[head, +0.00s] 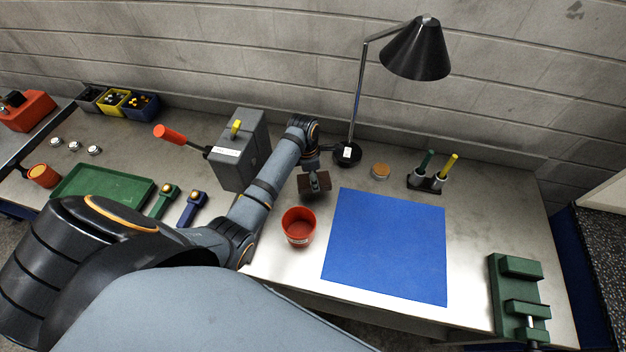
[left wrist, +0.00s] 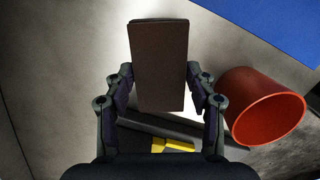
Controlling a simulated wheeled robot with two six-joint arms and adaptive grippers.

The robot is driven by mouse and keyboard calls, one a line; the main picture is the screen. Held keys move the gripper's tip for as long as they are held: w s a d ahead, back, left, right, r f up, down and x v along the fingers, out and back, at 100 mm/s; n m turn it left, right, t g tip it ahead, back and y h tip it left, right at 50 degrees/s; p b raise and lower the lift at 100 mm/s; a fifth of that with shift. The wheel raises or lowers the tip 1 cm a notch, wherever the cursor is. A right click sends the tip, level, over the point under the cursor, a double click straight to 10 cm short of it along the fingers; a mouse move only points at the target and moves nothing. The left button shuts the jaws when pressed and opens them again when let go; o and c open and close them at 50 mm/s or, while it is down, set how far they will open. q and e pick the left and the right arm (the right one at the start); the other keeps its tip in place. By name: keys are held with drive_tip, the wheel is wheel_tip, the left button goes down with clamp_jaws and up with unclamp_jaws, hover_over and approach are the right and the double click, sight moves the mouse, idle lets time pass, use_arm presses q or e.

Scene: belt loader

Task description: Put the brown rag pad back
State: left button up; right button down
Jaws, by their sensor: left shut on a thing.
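The brown rag pad (left wrist: 158,65) is a dark brown block between the two fingers of my left gripper (left wrist: 160,88) in the left wrist view. The gripper is shut on it. In the head view the pad (head: 308,186) hangs below my left gripper (head: 314,178), over the bench between the red cup and the lamp base. I cannot tell whether the pad touches the bench. My right gripper is not in view.
A red cup (head: 298,227) stands just in front of the pad, beside a blue mat (head: 385,245). A black lamp (head: 346,153), a round cork-coloured lid (head: 380,171) and a pen holder (head: 425,183) stand behind. A grey lever box (head: 238,150) is at left.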

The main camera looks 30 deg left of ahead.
sight(308, 177)
use_arm(q)
drive_tip(key=shift+w+a+f, duration=0.5)
drive_tip(key=shift+w+f, duration=0.05)
drive_tip(key=shift+f, duration=0.2)
wheel_tip(308, 177, down, 2)
drive_tip(key=shift+s+d+f+p, duration=0.15)
drive_tip(key=shift+f+p, duration=0.1)
drive_tip(key=shift+p, duration=0.15)
drive_tip(key=shift+f, duration=0.35)
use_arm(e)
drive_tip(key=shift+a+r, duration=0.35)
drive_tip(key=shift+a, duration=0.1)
use_arm(q)
drive_tip(key=o, duration=0.9)
drive_tip(key=shift+o, duration=1)
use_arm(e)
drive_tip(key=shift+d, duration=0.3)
use_arm(q)
drive_tip(key=r, duration=0.4)
drive_tip(key=a+r+b, duration=0.1)
drive_tip(key=r, duration=0.3)
drive_tip(key=r+b, duration=0.1)
drive_tip(key=r, duration=0.3)
drive_tip(key=shift+s+a, duration=0.15)
drive_tip(key=shift+s, duration=0.15)
drive_tip(key=shift+r, duration=0.1)
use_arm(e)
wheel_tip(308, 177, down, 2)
